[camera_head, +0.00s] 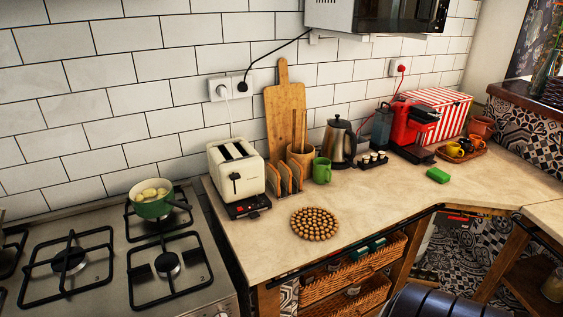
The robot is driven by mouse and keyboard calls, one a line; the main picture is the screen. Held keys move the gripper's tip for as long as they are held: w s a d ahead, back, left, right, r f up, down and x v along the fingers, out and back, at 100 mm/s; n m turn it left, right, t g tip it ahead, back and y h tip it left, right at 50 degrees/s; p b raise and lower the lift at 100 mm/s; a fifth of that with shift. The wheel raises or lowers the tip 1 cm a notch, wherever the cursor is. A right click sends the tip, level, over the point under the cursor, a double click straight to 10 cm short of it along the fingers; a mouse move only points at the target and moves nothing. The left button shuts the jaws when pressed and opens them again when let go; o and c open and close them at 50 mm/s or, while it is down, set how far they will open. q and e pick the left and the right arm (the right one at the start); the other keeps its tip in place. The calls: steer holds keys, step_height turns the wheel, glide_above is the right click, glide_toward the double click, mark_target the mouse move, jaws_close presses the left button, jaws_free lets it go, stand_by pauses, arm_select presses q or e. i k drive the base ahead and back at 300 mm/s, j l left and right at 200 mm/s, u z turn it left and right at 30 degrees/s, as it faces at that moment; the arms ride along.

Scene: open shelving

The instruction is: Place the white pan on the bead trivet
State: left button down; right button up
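A small green pan (152,208) with a pale rim sits on the back right burner of the stove. It holds several pale yellowish round pieces, and its dark handle points right. No white pan shows. The round brown bead trivet (315,223) lies flat and bare on the counter, near its front edge and right of the stove. Neither of my grippers is in view.
A toaster (237,170), toast rack (284,179), green mug (321,170), kettle (339,143) and red coffee machine (412,122) stand along the wall. The counter (385,200) right of the trivet is clear.

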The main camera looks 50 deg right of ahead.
mark_target(318, 235)
steer(key=k+l+z, duration=0.2)
steer(key=z, duration=0.15)
steer(key=k+l+z, duration=0.4)
steer(key=j+z, duration=0.1)
steer(key=z, duration=1.55)
